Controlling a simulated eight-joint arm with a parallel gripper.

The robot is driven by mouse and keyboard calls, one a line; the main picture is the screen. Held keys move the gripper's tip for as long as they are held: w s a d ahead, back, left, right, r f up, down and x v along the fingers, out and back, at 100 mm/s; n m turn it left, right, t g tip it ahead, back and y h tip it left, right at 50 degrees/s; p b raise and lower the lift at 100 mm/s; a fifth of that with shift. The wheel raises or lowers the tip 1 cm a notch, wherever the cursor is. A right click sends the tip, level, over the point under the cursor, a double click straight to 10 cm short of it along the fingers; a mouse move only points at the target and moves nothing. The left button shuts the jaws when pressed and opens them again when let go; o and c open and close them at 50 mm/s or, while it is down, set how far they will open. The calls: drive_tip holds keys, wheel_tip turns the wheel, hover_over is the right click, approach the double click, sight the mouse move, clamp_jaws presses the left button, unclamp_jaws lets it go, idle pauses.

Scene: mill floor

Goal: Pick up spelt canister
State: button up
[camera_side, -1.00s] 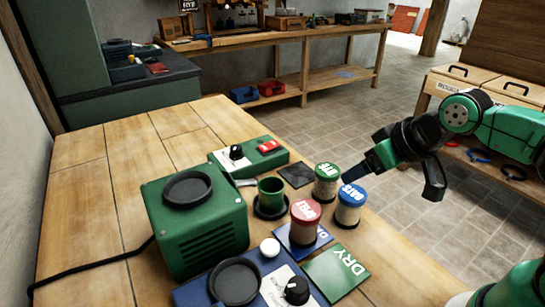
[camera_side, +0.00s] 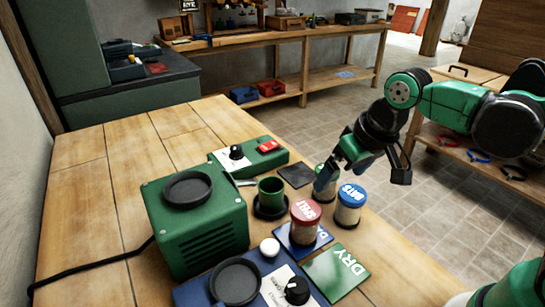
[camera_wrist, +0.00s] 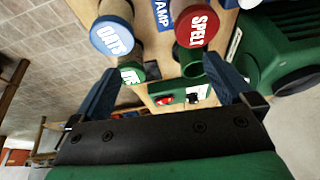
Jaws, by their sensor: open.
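The spelt canister (camera_side: 305,222) is a pale jar with a red lid. It stands upright on the blue card (camera_side: 321,238). In the wrist view its red lid, marked SPELT (camera_wrist: 197,27), is at the top, right of centre. My gripper (camera_side: 326,184) is open and empty, in the side view up and right of the spelt canister and apart from it. In the wrist view my fingers (camera_wrist: 161,65) are spread wide, with the spelt lid beyond the right fingertip.
The blue-lidded oats canister (camera_side: 350,207) stands close right of the spelt canister. A green-lidded canister (camera_wrist: 131,73) is partly hidden behind my gripper in the side view. A green cup (camera_side: 270,189), a green machine (camera_side: 196,228) and a green DRY card (camera_side: 337,273) are nearby.

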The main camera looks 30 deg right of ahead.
sight(306, 209)
drive_tip(key=a+f+g, duration=0.1)
drive_tip(key=w+a+f+g, duration=0.1)
drive_tip(key=a, duration=0.1)
drive_tip(key=w+a+f+g, duration=0.1)
drive_tip(key=f, duration=0.1)
drive_tip(key=shift+w+a+f+g, duration=0.1)
drive_tip(key=shift+a+g, duration=0.05)
drive_tip(key=shift+g, duration=0.15)
drive_tip(key=shift+a+f+m+g, duration=0.3)
drive_tip(key=shift+f, duration=2.95)
drive_tip(key=c, duration=1.5)
drive_tip(key=shift+r, duration=0.15)
